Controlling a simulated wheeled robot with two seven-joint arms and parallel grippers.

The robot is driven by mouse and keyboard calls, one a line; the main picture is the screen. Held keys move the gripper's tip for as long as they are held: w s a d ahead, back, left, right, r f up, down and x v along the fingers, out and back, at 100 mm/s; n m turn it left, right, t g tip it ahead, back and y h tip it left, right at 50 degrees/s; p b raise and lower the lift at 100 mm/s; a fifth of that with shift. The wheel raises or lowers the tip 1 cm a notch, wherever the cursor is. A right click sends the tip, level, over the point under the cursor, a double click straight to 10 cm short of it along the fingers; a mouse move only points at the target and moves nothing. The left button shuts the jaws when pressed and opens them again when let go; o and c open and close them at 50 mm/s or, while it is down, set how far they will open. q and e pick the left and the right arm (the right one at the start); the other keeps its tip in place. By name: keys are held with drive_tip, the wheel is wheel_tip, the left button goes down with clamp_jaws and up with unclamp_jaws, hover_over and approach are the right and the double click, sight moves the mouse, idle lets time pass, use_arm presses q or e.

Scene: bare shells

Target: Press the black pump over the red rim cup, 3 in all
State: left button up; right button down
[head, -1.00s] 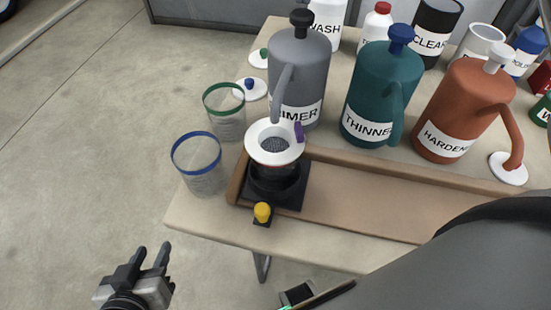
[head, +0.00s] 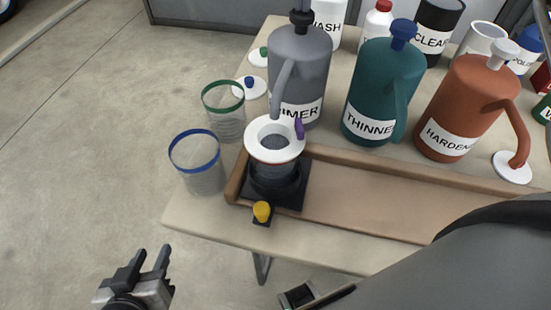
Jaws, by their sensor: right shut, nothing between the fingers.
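The black pump (head: 301,20) tops the grey PRIMER jug (head: 298,65). Dark fingertips of my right gripper (head: 303,4), closed together, show at the top edge, over the pump head; whether they touch it I cannot tell. The rest of that gripper is out of frame. The jug's spout points down at a white strainer funnel (head: 262,152). Under the funnel, on a black base (head: 292,194), stands the red rim cup (head: 272,175); it is mostly hidden and its contents cannot be seen. My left gripper (head: 150,257) is open and empty at lower left, off the table.
Cups with a green rim (head: 223,110) and a blue rim (head: 195,162) stand left of the wooden tray (head: 370,210). A teal THINNER jug (head: 382,90) and an orange HARDENER jug (head: 465,105) stand to the right. A yellow button (head: 262,211) sits in front of the base. The tray's right part is clear.

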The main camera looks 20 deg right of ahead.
drive_tip(key=shift+f, duration=0.75)
drive_tip(key=shift+r+p, duration=1.35)
drive_tip(key=shift+r, duration=0.4)
drive_tip(key=shift+f, duration=0.1)
